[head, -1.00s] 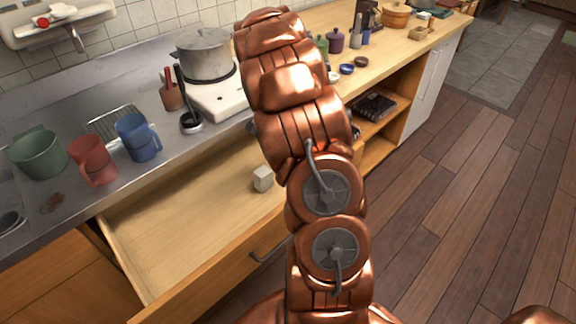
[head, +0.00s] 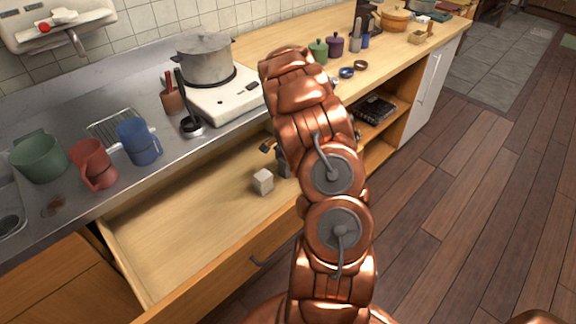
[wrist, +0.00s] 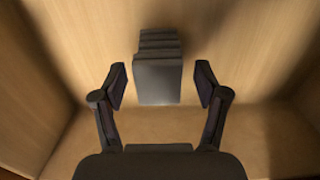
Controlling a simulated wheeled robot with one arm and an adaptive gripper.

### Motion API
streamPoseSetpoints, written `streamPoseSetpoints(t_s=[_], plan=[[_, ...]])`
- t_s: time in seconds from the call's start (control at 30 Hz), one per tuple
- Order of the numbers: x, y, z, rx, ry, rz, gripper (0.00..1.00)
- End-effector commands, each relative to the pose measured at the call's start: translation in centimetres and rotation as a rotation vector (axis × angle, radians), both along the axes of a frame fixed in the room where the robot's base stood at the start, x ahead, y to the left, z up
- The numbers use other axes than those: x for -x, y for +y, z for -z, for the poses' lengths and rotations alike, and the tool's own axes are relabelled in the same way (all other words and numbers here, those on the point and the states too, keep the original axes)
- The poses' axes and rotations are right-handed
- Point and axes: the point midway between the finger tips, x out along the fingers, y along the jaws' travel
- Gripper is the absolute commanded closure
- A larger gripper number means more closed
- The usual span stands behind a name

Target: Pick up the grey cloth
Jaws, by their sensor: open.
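The grey cloth (wrist: 158,80) looks like a small, thick folded block with layered ridges at its far end. In the wrist view it lies on the wooden drawer floor between the lines of my fingertips, slightly beyond them. What appears to be the same block shows pale grey in the head view (head: 263,181), inside the open drawer. My gripper (wrist: 161,85) is open and empty, with a finger on each side and clear of the cloth. In the head view my gripper (head: 275,157) is partly hidden by my arm, just above and behind the block.
The open wooden drawer (head: 180,235) has walls around my gripper. The steel counter above it holds a green mug (head: 40,158), a red mug (head: 93,165), a blue mug (head: 138,142) and a pot (head: 205,60) on a white stove (head: 225,98). The drawer's left part is bare.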

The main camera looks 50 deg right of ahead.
Motion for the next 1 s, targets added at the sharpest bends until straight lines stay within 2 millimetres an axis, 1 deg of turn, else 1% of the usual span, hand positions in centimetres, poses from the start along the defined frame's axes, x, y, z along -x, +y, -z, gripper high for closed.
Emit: streamPoseSetpoints(t_s=[0.03,0.1,0.2,0.3,0.47,1.0], plan=[[0.3,0.1,0.6,-0.002,0.005,0.0,0.27],[0.2,0.1,1.5,-0.002,0.004,-0.001,0.27],[0.2,0.0,2.3,-0.001,0.002,-0.001,0.27],[0.1,0.0,2.7,0.0,0.0,-0.001,0.27],[0.1,0.0,2.6,0.001,0.0,-0.001,0.28],[0.1,0.0,2.6,0.0,0.001,-0.001,0.84]])
